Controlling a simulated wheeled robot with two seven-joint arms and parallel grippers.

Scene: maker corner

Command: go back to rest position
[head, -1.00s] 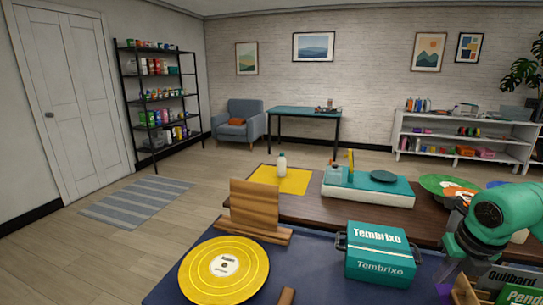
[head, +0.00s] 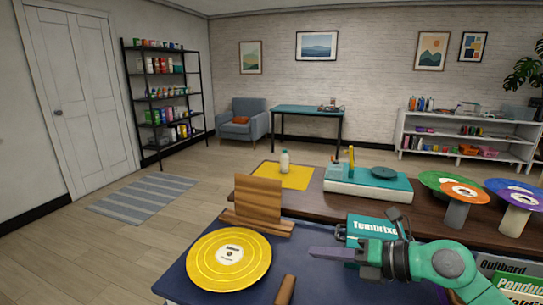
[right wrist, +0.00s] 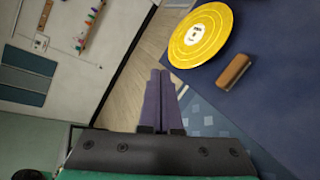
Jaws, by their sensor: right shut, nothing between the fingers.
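My right gripper (head: 318,253) reaches in from the lower right of the head view, over the blue mat (head: 310,290). Its dark purple fingers are shut together and hold nothing. The fingers also show in the right wrist view (right wrist: 160,100), side by side. The gripper is to the right of a yellow record (head: 229,259) and apart from it. My right arm hides part of a teal Tembrixo box (head: 372,227). My left gripper is not in view.
A white bottle (head: 284,162) stands on a yellow mat (head: 300,178). Colored records on posts (head: 457,214) stand at right, above a crate of sleeves (head: 508,267).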

